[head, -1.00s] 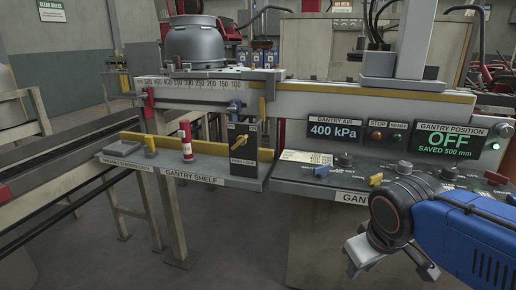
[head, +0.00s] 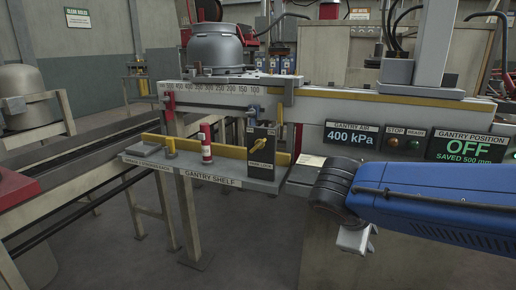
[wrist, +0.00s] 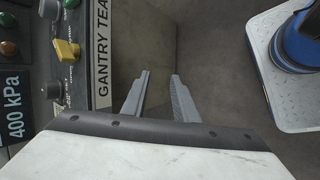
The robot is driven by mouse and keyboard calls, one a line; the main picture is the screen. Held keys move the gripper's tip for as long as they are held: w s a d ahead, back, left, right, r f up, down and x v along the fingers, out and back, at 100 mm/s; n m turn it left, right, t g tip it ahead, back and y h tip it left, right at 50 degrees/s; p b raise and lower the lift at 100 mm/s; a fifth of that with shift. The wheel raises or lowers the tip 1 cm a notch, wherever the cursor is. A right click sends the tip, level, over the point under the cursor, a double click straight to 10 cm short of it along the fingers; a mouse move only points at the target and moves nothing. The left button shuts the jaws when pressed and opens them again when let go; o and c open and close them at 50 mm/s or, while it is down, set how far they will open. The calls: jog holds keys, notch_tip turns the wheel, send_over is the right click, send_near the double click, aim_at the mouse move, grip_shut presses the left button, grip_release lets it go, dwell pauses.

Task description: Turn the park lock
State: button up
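The park lock (head: 261,144) is a black upright box with a yellow knob on its face, at the right end of the gantry shelf (head: 225,172) in the head view. The knob stands close to upright, tilted slightly. The park lock is not in the wrist view. My gripper (head: 356,240) is to the right of the park lock and lower, apart from it, partly hidden behind my blue arm. In the wrist view my gripper (wrist: 160,75) shows two grey fingers spread apart with nothing between them.
The console's yellow knob (wrist: 67,50) and black knobs show at the wrist view's left. The displays read 400 kPa (head: 351,135) and OFF (head: 470,147).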

jog(key=w+a+r+n+t+h, duration=0.1)
jog(key=w+a+r+n+t, duration=0.1)
jog(key=w+a+r+n, duration=0.3)
jog(key=n+t+y, duration=0.1)
jog(key=n+t, duration=0.6)
jog(key=t, duration=0.3)
send_near(258, 146)
jog(key=x, duration=0.9)
jog(key=shift+c, duration=0.7)
grip_shut()
